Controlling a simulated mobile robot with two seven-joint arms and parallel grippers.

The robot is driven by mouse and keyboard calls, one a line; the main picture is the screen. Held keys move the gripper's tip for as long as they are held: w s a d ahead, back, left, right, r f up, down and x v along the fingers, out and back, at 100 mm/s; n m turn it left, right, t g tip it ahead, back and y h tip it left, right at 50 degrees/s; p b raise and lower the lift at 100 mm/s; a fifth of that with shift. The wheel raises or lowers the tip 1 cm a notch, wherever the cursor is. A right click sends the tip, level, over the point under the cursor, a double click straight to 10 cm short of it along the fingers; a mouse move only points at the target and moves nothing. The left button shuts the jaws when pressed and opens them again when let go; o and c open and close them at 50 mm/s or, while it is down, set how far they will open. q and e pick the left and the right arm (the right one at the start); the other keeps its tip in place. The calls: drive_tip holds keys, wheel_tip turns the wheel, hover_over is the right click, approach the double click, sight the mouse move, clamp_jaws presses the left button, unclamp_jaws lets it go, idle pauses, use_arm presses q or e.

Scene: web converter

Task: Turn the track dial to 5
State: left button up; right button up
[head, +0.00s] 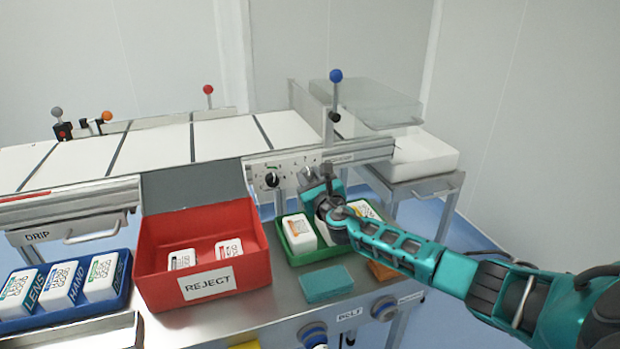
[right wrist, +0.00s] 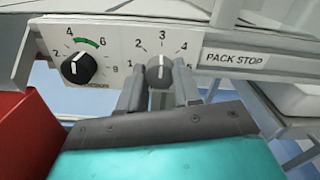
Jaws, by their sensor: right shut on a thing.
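The grey dial (right wrist: 159,72), with a scale from 1 to 5, is on the white front panel (right wrist: 118,50). Its white pointer line points up, near the 3. My right gripper (right wrist: 158,88) has a finger on each side of this dial and is shut on it. In the head view, my right gripper (head: 312,184) is at the panel and mostly hides the grey dial. A black dial (right wrist: 78,68) with a green arc sits to its left. The small label under the grey dial is hidden by the gripper. My left gripper is not in view.
Below the panel stand a red REJECT box (head: 205,280) with an open lid and a green tray (head: 300,258) holding white packs. A teal block (head: 327,284) lies in front. A blue-knobbed lever (head: 335,90) rises above the panel. A PACK STOP label (right wrist: 236,57) is right of the dial.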

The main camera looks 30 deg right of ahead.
drive_tip(key=shift+m, duration=0.3)
drive_tip(key=m+b, duration=0.1)
drive_tip(key=m, duration=0.2)
drive_tip(key=shift+m, duration=0.3)
drive_tip(key=m+b, duration=0.1)
drive_tip(key=m, duration=0.3)
drive_tip(key=shift+m, duration=0.3)
drive_tip(key=m, duration=0.4)
drive_tip(key=shift+b, duration=0.35)
drive_tip(key=shift+m, duration=2.5)
drive_tip(key=o, duration=1.1)
drive_tip(key=shift+c, duration=0.2)
